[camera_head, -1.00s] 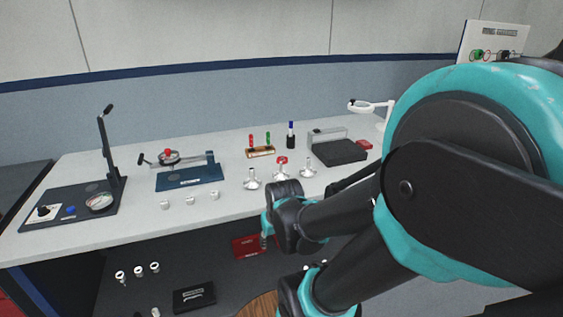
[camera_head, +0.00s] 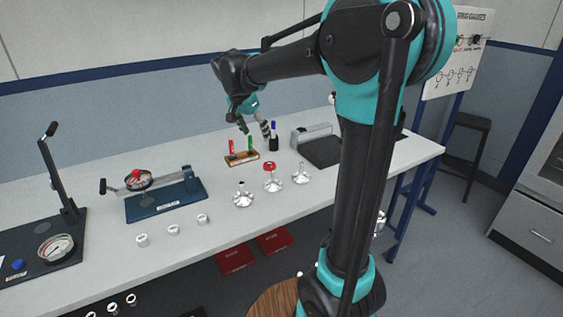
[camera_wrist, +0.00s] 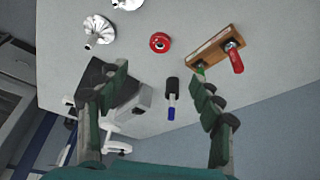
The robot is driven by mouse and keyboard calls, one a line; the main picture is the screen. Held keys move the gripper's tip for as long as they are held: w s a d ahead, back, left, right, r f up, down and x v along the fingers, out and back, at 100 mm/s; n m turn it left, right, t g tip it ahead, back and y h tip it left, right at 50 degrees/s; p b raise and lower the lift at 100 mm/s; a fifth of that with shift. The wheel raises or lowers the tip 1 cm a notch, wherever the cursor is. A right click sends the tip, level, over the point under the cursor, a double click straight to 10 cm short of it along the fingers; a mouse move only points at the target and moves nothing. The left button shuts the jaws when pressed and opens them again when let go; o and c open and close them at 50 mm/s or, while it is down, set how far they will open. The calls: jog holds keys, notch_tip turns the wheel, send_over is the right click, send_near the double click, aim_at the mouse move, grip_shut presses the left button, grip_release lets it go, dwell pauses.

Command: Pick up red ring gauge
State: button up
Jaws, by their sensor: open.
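Silver stands flank it at left (camera_head: 243,198) and right (camera_head: 301,176). A wooden block (camera_head: 242,158) with red and green handled pieces and a black cup (camera_head: 273,143) with a blue-topped item stand close to my gripper. White rings (camera_head: 174,230) lie near the front edge.

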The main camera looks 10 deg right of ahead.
aim_at(268, 162)
jog(key=x, duration=1.7)
jog(key=shift+w+d, duration=0.15)
jog(key=shift+w, duration=0.05)
jog(key=shift+c, duration=0.4)
jog(key=c, duration=1.3)
